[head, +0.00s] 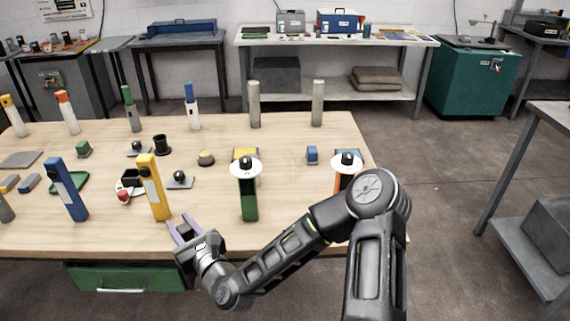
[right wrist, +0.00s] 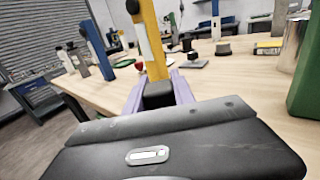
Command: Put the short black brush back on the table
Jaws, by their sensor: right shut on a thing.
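My right gripper (head: 184,230) has purple fingers and is at the front edge of the table (head: 290,225), just right of the foot of a yellow post (head: 155,190). In the right wrist view its fingers (right wrist: 158,100) are shut on a small dark block (right wrist: 158,93), which looks like the short black brush. The yellow post (right wrist: 152,40) rises straight behind the block in the wrist view. I cannot tell whether the brush touches the table. My left gripper is not in view.
A blue post (head: 66,190) stands left of the yellow one, a green post (head: 248,195) right of it. A white plate (head: 120,188) with a dark box and a red item lies behind. Small pedestals and a black cup (head: 162,144) stand further back.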

